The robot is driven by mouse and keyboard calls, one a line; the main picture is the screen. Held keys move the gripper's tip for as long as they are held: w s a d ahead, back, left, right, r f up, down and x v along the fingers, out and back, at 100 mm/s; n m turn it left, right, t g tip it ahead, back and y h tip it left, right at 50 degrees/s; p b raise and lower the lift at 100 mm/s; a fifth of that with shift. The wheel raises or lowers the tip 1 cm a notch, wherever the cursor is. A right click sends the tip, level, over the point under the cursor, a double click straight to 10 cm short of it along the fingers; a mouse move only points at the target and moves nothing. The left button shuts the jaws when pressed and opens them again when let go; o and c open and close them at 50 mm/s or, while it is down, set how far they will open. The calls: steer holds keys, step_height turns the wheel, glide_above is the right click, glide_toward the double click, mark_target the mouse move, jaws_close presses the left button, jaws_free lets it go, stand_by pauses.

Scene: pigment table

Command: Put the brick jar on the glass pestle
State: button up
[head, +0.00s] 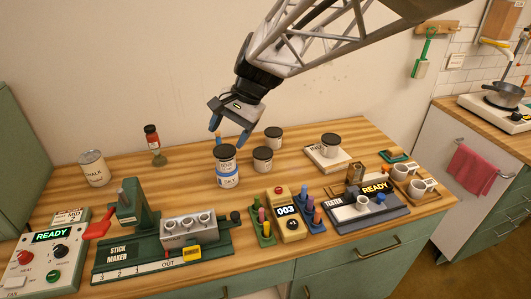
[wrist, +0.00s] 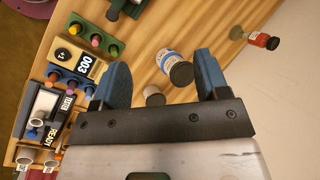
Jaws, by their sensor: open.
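A small red jar (head: 151,137) with a dark lid stands at the back left; I take it for the brick jar. My gripper (head: 231,142) is open, with blue fingertips, right of the red jar and above or just behind the blue-labelled SKY jar (head: 226,172). In the wrist view nothing is held between the fingers (wrist: 162,85).
Two dark-lidded jars (head: 263,160) (head: 273,138) stand right of the SKY jar, and another (head: 331,145) on a book. A chalk can (head: 94,169) is at left. The stick maker (head: 125,240), counter (head: 291,230) and tester (head: 375,212) line the front. Wood around the red jar is clear.

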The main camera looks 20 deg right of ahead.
steer(key=s+d+f+n+t+h, duration=0.1)
steer(key=s+d+n+h, duration=0.1)
steer(key=s, duration=0.9)
steer(key=s+d+f+n+t+h, duration=0.1)
steer(key=s+d+n, duration=0.4)
steer(key=s, duration=0.6)
steer(key=d+f+h, duration=0.1)
steer(key=d+h, duration=0.1)
steer(key=shift+s+d+f+h, duration=0.2)
steer(key=shift+s+h, duration=0.1)
